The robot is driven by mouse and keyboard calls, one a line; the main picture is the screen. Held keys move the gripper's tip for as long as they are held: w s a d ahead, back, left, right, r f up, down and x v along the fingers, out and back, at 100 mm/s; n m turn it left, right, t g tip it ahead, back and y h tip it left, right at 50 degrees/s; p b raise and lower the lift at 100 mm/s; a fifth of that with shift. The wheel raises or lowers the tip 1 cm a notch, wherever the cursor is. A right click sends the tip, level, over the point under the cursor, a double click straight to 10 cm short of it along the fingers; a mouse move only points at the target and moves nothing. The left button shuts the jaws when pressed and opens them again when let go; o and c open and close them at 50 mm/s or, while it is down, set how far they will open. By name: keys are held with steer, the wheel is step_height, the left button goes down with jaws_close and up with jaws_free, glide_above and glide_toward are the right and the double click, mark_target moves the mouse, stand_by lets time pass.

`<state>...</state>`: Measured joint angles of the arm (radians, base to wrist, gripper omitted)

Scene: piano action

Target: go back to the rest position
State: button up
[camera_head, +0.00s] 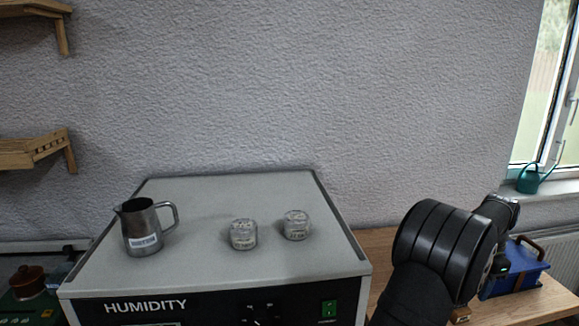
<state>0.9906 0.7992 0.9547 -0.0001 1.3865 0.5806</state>
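My arm is at the right of the head view, in front of the wooden table and to the right of the humidity cabinet (205,195). Its thick black links fill the lower right. The far end of the arm points to the right, toward the window. I cannot make out the fingers of my gripper or anything between them. The arm appears apart from the objects on the cabinet.
On the cabinet top stand a metal pitcher (140,222) with a label and two small labelled jars (244,234) (296,225). A blue box (520,268) stands on the wooden table (374,240). A teal watering can (529,180) sits by the window. Wooden shelves (38,152) hang at left.

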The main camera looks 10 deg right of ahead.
steer(key=s+r, duration=0.5)
steer(key=s, duration=0.3)
steer(key=a+f+m, duration=0.1)
steer(key=a+f, duration=0.1)
steer(key=a, duration=0.5)
steer(key=a+f+m, duration=0.1)
steer(key=a+f, duration=0.2)
steer(key=a, duration=0.4)
steer(key=w+f, duration=0.2)
steer(key=w, duration=0.1)
steer(key=w+a+f, duration=0.1)
steer(key=w+f, duration=0.1)
steer(key=w, duration=0.2)
steer(key=w+a+f, duration=0.1)
steer(key=w+f, duration=0.2)
steer(key=w, duration=0.1)
steer(key=shift+w+a+f, duration=0.1)
steer(key=shift+w+a, duration=0.05)
steer(key=shift+a, duration=0.05)
steer(key=shift+f, duration=0.5)
steer(key=shift+r, duration=0.1)
